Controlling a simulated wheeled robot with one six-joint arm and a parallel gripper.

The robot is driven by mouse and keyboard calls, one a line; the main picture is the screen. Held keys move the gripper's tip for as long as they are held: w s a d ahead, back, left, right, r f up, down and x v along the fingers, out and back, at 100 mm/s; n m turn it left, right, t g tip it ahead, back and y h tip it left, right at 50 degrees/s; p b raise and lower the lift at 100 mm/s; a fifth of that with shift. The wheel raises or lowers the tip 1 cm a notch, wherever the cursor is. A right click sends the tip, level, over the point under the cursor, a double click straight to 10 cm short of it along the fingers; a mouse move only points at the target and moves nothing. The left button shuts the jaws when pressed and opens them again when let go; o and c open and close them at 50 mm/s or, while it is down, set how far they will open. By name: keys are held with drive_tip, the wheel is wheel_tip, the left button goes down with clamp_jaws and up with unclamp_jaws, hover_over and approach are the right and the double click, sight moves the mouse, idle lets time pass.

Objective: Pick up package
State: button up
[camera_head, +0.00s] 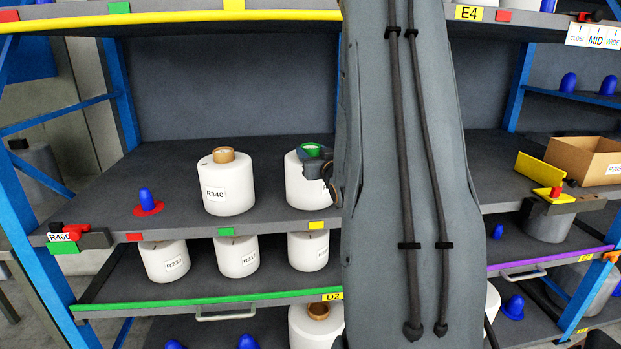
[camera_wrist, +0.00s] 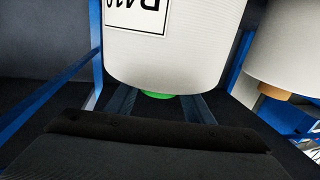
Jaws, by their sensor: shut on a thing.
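A white yarn bobbin (camera_head: 303,187) with a green core (camera_head: 312,150) is at the middle shelf level, partly hidden by my arm. My gripper (camera_head: 320,161) is at the top of this bobbin, shut on its green core. In the wrist view, the white bobbin (camera_wrist: 175,50) appears upside down with part of a label, and the green core (camera_wrist: 158,95) shows between the fingers of my gripper (camera_wrist: 163,103). I cannot tell whether the bobbin touches the shelf.
A white bobbin (camera_head: 228,187) labelled R340 with a brown core stands to the left. An empty blue peg (camera_head: 147,201) is farther left. Several bobbins stand on the shelf below. An open cardboard box (camera_head: 585,160) is at the right. The upper shelf board (camera_head: 200,15) runs above.

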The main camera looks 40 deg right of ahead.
clamp_jaws()
drive_tip(key=shift+r+b, duration=1.1)
drive_tip(key=shift+r, duration=4.1)
